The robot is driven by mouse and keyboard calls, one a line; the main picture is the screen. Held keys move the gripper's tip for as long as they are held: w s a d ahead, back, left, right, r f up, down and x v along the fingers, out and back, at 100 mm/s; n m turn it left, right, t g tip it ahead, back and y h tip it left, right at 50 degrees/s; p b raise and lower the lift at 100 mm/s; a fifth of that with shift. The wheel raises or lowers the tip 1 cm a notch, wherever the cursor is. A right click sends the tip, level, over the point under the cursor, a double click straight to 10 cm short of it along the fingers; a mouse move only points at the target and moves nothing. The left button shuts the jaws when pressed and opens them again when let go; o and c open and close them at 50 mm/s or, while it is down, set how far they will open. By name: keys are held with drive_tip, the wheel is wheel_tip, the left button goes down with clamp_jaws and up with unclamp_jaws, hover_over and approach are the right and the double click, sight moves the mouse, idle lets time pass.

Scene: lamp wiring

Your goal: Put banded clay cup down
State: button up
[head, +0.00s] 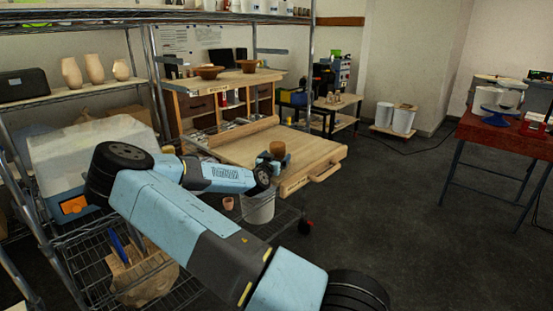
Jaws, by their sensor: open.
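A wooden workbench (215,82) with brown bowls stands behind the board. A wire shelf rack (75,90) with pale vases is at the left. A small clay pot (229,203) and a white bucket (258,208) are below the board. Floor (390,220) to the right is clear.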

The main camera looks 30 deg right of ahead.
drive_tip(key=v, duration=1.2)
drive_tip(key=shift+s, duration=0.15)
